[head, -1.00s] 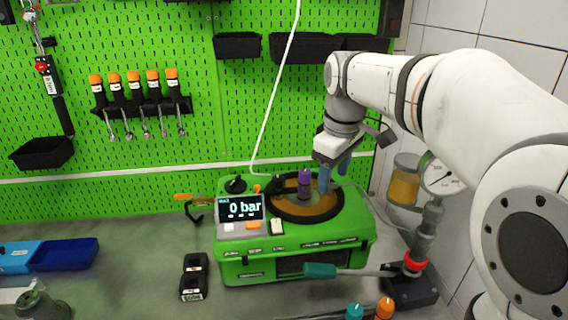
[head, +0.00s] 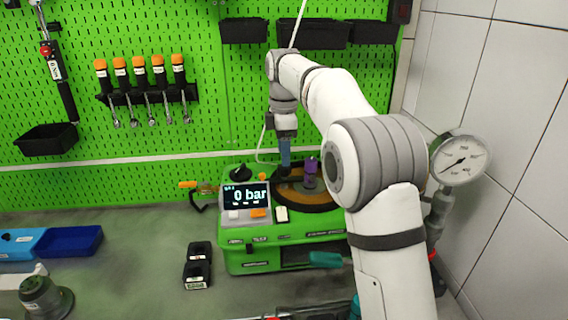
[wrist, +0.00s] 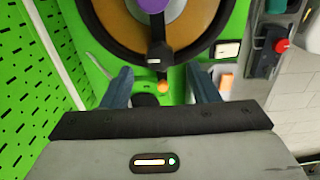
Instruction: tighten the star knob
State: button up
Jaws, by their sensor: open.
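My gripper (head: 285,168) hangs pointing down over the green pump box (head: 250,255), at the left edge of its round brown top. Its blue fingers are apart and empty in the wrist view (wrist: 160,78). A black knob-like part (wrist: 160,55), which looks like the star knob, sits at the dark ring's rim between the finger lines, just ahead of the tips. Its lobes are not clear. In the head view my gripper mostly hides it. Another black knob (head: 240,173) stands on the box's back left corner. A purple cylinder (head: 310,172) stands on the round top.
A small orange knob (wrist: 162,87) lies between the fingers in the wrist view. The display (head: 246,196) reads 0 bar. A pressure gauge (head: 460,162) stands at the right by the tiled wall. A pegboard with tools is behind.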

aim_at(284, 170)
jog(key=shift+f, duration=2)
jog(key=shift+c, duration=0.5)
jog(key=c, duration=0.9)
